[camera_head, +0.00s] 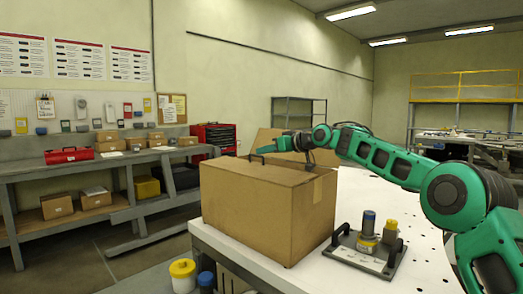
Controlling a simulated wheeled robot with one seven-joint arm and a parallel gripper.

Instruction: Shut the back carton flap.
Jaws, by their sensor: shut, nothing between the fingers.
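A brown cardboard carton (245,210) stands on a white table. Its top looks largely covered by a lowered flap (255,173). A brown panel (268,141), which looks like the back flap, stands raised behind the top, partly hidden by my arm. My gripper (310,166) is small in view, pointing down over the right part of the carton's top, in front of the raised panel. It is shut and holds nothing. I cannot tell whether it touches the cardboard.
A dark plate (352,258) with blue and yellow cylinders stands on the table (415,225), right of the carton. Yellow-lidded and blue containers (183,270) stand below. A workbench with boxes is at left.

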